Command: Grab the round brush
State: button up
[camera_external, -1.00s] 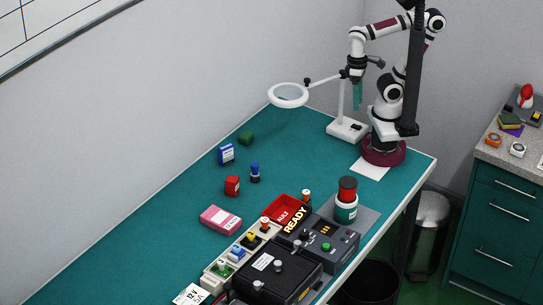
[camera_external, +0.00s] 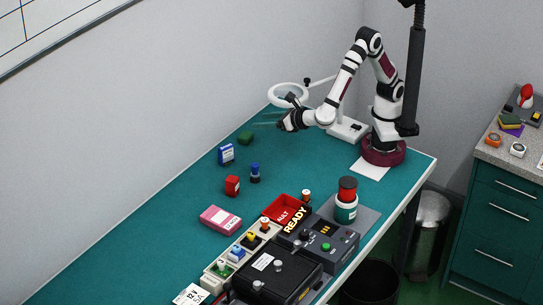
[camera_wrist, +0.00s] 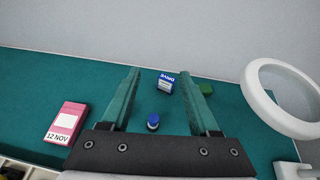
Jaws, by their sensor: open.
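I cannot make out a round brush for certain in either view. My gripper (camera_external: 267,120) is above the back part of the teal table, its fingers pointing left; it is open and empty. In the wrist view, its two teal fingers (camera_wrist: 159,72) stand apart. Between them are a small blue-topped cylinder (camera_wrist: 153,122) and a blue box (camera_wrist: 165,84). The cylinder also stands on the table in the external view (camera_external: 255,173), below my gripper and apart from it.
A ring magnifier (camera_external: 289,94) is close to my gripper. Black equipment (camera_external: 275,275) and a red-topped container (camera_external: 346,202) fill the front. The left table is clear.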

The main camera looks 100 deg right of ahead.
send_near(248, 178)
jog(key=r, duration=0.1)
jog(key=w+d+r, duration=0.1)
jog(key=r, duration=0.1)
jog(key=shift+w+d, duration=0.4)
jog(key=x, duration=0.4)
jog(key=f+x, duration=0.1)
jog(key=x, duration=0.2)
jog(key=shift+w+f, duration=0.1)
jog(key=shift+w, duration=0.1)
grip_shut()
